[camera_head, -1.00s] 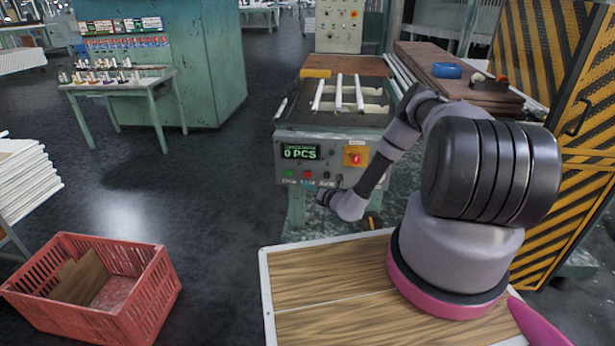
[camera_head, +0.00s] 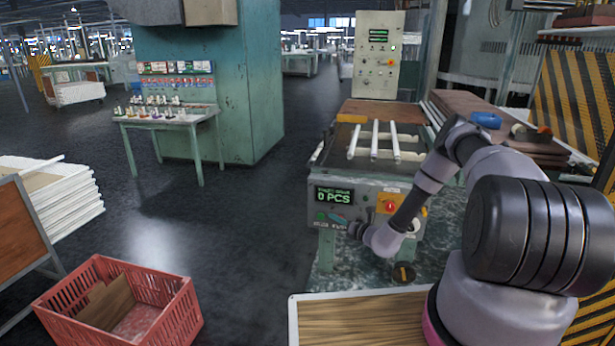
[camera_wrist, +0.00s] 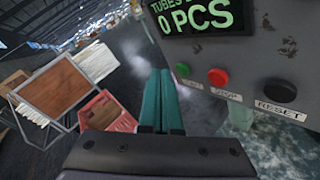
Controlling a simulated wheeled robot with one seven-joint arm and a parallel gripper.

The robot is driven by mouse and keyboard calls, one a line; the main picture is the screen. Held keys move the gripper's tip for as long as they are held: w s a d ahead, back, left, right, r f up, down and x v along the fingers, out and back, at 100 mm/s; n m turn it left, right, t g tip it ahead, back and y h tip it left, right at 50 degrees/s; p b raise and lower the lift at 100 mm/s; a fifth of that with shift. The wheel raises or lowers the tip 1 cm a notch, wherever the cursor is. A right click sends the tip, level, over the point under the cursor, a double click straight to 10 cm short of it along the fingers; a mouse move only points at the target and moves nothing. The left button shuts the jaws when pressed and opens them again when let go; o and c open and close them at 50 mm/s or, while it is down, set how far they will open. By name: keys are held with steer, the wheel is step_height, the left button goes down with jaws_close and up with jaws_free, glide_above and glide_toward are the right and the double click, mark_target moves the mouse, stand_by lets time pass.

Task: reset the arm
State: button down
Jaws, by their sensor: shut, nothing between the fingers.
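My arm reaches forward from my body, bent low at the wrist. My gripper (camera_head: 338,218) is small in the head view, in front of the machine's control panel (camera_head: 366,202). In the wrist view my gripper's two teal fingers (camera_wrist: 160,75) lie side by side, closed together with nothing between them. They point past the panel's lower left corner. Whether they touch the panel cannot be told in the head view; in the wrist view they look clear of the buttons.
The panel has a "0 PCS" display (camera_wrist: 196,14), a red button (camera_wrist: 217,76) and a black button (camera_wrist: 279,90) above a RESET label. White tubes (camera_head: 375,138) lie on the machine. A red crate (camera_head: 122,305) stands on the floor at lower left. Open floor lies left of the machine.

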steer(key=s+a+r+n+g+y, duration=0.15)
steer(key=s+r+n+g, duration=0.35)
steer(key=r, duration=0.7)
steer(key=s+a+r+n+g+y, duration=0.1)
steer(key=s+a+r+n+g, duration=0.15)
steer(key=r+n, duration=0.7)
steer(key=s+a+r+n+g+y, duration=0.1)
steer(key=s+a+r+n+g, duration=0.3)
steer(key=r, duration=0.9)
steer(key=s+d+r+n+t+h, duration=0.1)
steer(key=s+d+r+n+h, duration=0.2)
steer(key=s, duration=0.6)
steer(key=s+d+r+n+t+h, duration=0.2)
steer(key=s+d+r+n+h, duration=0.2)
steer(key=s+d+r, duration=0.3)
steer(key=s+d+r+n+t+h, duration=0.2)
steer(key=s+d+r+n+h, duration=0.2)
steer(key=s+r, duration=0.5)
steer(key=s+n, duration=0.1)
steer(key=s, duration=0.1)
steer(key=shift+s+d+r, duration=0.25)
steer(key=shift+s+d, duration=0.15)
steer(key=shift+n, duration=0.25)
